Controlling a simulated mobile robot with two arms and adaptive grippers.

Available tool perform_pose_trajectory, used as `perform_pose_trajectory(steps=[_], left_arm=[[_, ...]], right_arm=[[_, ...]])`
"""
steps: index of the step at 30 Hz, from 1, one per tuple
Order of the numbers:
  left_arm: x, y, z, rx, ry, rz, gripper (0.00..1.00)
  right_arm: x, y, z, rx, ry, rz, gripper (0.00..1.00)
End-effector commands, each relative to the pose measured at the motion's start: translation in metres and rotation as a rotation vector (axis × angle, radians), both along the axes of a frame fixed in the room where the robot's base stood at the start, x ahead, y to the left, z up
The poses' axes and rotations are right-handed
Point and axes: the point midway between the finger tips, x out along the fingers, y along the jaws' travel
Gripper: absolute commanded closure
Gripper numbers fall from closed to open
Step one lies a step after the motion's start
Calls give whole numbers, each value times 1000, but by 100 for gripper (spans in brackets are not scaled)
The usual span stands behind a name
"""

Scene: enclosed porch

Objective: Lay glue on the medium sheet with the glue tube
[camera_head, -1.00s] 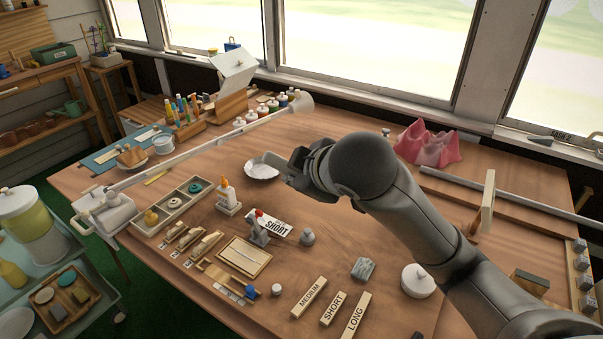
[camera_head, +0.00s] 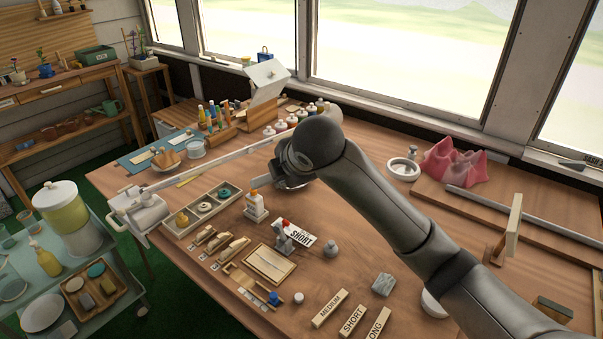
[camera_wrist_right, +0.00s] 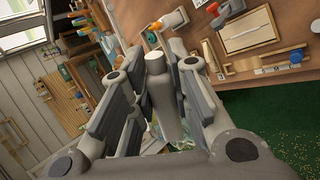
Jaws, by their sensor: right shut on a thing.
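A wooden board (camera_head: 257,272) with a pale sheet (camera_head: 271,262) lies near the front edge; I cannot tell whether this is the medium sheet. A block marked MEDIUM (camera_head: 328,309) lies to its right. My left gripper is out of view.
A white bottle with an orange tip (camera_head: 255,208) stands near a compartment tray (camera_head: 183,231). Blocks marked SHORT (camera_head: 352,321) and LONG lie at front. A grey cube (camera_head: 383,284) and pink cloth (camera_head: 455,163) are to the right. Bare table surrounds the grey knob (camera_head: 331,248).

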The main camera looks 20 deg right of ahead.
Motion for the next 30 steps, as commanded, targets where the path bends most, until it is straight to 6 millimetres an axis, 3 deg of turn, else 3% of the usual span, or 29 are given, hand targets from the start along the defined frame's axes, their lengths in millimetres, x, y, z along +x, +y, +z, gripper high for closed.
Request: perform_pose_trajectory(steps=[7,15,30], left_arm=[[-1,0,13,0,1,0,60],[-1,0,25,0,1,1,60],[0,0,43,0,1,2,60]], right_arm=[[22,20,-13,-412,-132,325,100],[33,45,-34,-801,-426,642,100],[21,99,-76,-1072,-900,920,100]])
